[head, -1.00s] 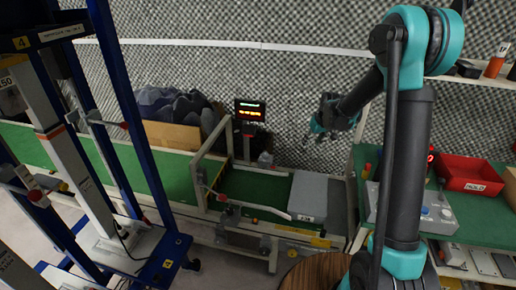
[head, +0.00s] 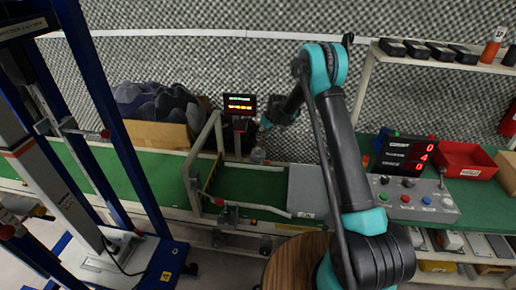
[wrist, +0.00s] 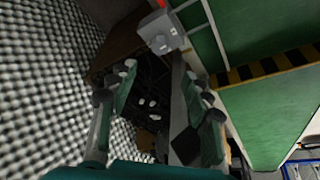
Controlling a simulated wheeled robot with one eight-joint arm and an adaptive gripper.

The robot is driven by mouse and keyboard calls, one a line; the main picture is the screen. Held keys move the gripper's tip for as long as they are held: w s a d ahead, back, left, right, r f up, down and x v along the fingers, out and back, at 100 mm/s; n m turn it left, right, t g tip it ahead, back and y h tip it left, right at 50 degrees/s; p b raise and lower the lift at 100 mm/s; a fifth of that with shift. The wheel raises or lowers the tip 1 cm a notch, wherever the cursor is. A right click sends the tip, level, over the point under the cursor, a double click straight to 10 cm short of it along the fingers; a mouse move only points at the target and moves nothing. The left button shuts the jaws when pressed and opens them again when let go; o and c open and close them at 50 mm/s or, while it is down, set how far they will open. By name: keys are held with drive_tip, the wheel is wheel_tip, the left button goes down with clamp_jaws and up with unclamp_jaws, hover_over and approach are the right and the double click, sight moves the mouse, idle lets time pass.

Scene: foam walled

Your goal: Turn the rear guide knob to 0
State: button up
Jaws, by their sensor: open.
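My gripper (head: 272,117) is in the air at the back of the green conveyor, just right of the small display on its post. In the wrist view its two fingers (wrist: 160,72) are spread with nothing between them. In the head view a small pale part (head: 258,155) sits below my gripper, too small to identify.
The small display (head: 240,105) stands beside my gripper. A guide frame (head: 200,165) spans the conveyor (head: 250,187). A grey control panel (head: 415,198), a red-digit display (head: 404,154) and a red bin (head: 465,160) are at right.

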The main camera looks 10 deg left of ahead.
sight(258, 148)
drive_tip(key=x, duration=1.2)
drive_tip(key=shift+f, duration=0.45)
clamp_jaws()
